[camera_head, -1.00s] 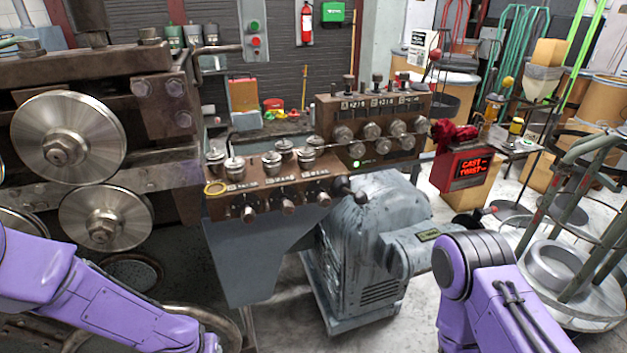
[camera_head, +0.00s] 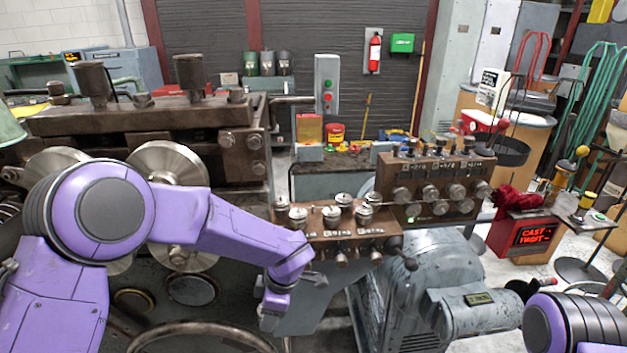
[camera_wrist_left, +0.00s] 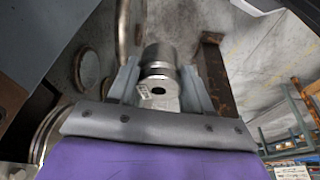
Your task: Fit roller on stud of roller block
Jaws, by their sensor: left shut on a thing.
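The roller block (camera_head: 330,238) is a brown block in the middle of the head view, with several metal rollers (camera_head: 364,212) on its top. My left forearm covers its front left corner, so a bare stud cannot be made out. My left gripper (camera_head: 272,318) points down in front of and below the block's left end. In the left wrist view, my left gripper (camera_wrist_left: 160,85) is shut on a short grey metal roller (camera_wrist_left: 158,65), which sits between the two fingers, apart from the block. My right gripper is out of view; only part of my right arm shows at bottom right.
A second brown block with knobs (camera_head: 430,190) stands right of the roller block. A grey motor (camera_head: 420,285) stands below it. Large steel feed wheels (camera_head: 170,170) are at left, behind my left arm. A red sign box (camera_head: 525,237) is at right.

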